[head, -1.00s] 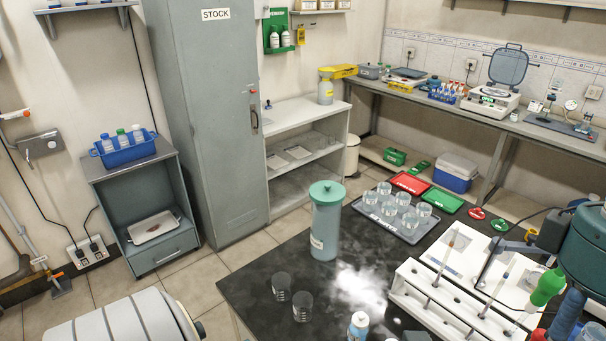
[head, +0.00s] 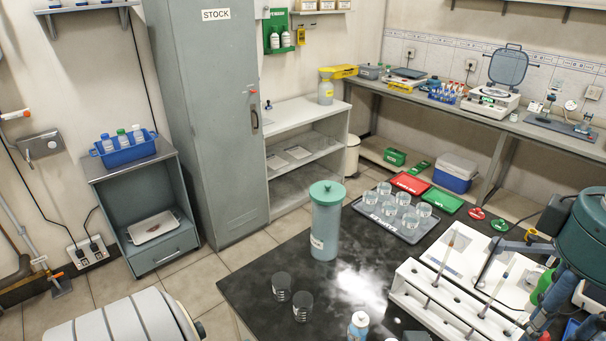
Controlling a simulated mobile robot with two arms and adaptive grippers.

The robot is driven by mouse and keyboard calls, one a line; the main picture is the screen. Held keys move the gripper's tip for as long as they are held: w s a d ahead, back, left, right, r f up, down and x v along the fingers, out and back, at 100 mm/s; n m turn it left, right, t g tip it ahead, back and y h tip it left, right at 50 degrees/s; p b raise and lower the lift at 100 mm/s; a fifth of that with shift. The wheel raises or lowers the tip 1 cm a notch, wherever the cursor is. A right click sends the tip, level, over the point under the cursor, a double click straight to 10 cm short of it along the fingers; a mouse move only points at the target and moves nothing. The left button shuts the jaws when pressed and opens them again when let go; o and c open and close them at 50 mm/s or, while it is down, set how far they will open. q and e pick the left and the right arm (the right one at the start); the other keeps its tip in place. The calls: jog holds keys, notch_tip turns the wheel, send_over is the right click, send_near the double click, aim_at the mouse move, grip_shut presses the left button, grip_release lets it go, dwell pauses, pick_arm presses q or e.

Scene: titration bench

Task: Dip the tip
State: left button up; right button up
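A white rack (head: 412,292) stands on the black bench at the lower right. A green bulb (head: 544,286) shows at the right end of the rack, partly covered by my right arm and gripper. My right gripper (head: 546,308) is at this bulb. Its fingers are overlapped by the arm, so I cannot tell whether they grip it. Any tip below the bulb is hidden. My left gripper is out of view.
A grey tray (head: 397,232) of several clear beakers sits behind the rack. A tall teal-lidded container (head: 326,222), two dark cups (head: 302,305) and a small blue-white bottle (head: 358,326) stand on the black bench (head: 250,292). Red and green trays lie at the back.

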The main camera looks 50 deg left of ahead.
jog(key=shift+f, duration=0.85)
jog(key=c, duration=0.7)
jog(key=shift+r, duration=0.5)
dwell(1.1)
jog(key=o, duration=0.8)
jog(key=shift+r, duration=2.5)
